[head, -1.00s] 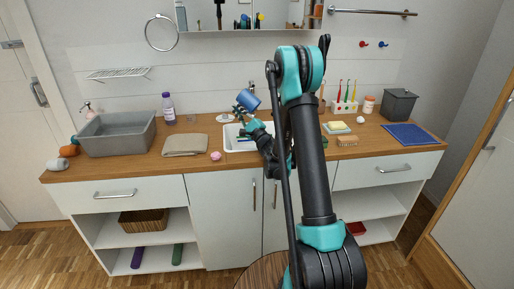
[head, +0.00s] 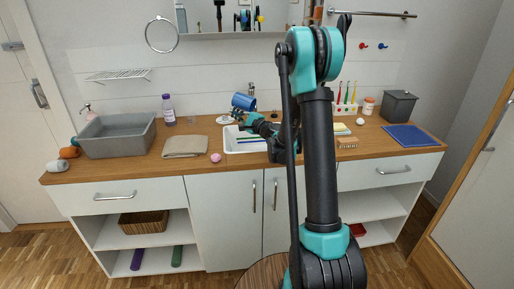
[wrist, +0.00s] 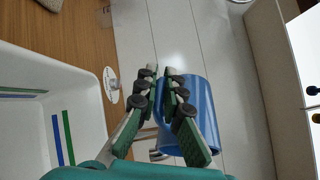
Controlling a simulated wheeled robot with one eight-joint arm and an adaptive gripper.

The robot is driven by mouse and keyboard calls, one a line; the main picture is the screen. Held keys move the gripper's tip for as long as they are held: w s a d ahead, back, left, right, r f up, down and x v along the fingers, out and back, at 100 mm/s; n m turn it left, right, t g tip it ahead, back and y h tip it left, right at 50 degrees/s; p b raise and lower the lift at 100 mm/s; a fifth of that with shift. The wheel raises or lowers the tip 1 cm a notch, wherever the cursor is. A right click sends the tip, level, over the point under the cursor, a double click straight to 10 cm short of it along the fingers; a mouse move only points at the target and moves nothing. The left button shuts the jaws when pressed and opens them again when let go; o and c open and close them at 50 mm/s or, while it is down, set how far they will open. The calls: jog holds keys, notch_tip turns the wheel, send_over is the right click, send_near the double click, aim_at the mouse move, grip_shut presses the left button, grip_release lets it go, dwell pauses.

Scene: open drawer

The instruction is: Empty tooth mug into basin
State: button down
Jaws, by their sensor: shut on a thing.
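The blue tooth mug (head: 243,101) is held above the back edge of the white basin (head: 231,136), tilted well over toward its side. My gripper (head: 245,117) is shut on it. In the wrist view my gripper (wrist: 161,73) has its fingers closed on the wall of the blue mug (wrist: 203,100); the mug's inside is mostly hidden. The basin (wrist: 88,85) fills the left of the wrist view. A blue strip (wrist: 57,140) and a green strip (wrist: 68,138), thin and stick-like, lie in it. My arm hides the basin's right part in the head view.
A tap (head: 251,88) stands behind the basin, close to the mug. On the counter are a grey tub (head: 117,140), a purple bottle (head: 168,110), a folded beige cloth (head: 185,146) and a pink ball (head: 216,158). A toothbrush holder (head: 345,108) stands to the right.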

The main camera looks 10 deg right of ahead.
jog(key=shift+a+r+g+h, duration=0.1)
jog(key=shift+r+g+h, duration=0.2)
jog(key=shift+g, duration=0.1)
jog(key=shift+a+f+n+g+h+b, duration=0.1)
jog(key=shift+f+n+g+h+b, duration=0.25)
jog(key=shift+g, duration=0.25)
jog(key=f+g+h+b, duration=0.1)
jog(key=f+g+h, duration=0.1)
jog(key=f, duration=0.3)
jog(key=f+n+g+h+b, duration=0.1)
jog(key=f+g+h, duration=0.1)
jog(key=f, duration=0.3)
jog(key=f+g+h+b, duration=0.1)
jog(key=f+g+h, duration=0.1)
jog(key=f, duration=0.3)
jog(key=shift+s+d+n+h, duration=0.25)
jog(key=shift+n+h, duration=0.1)
jog(key=shift+h, duration=0.2)
jog(key=shift+g+h, duration=0.3)
jog(key=shift+g, duration=0.1)
notch_tip(320, 180, up, 8)
jog(key=w+a+g+h+b, duration=0.1)
jog(key=g+h+b, duration=0.1)
jog(key=g+h, duration=0.2)
jog(key=shift+w+a+n+h, duration=0.25)
jog(key=shift+n+h, duration=0.15)
jog(key=shift+h, duration=0.6)
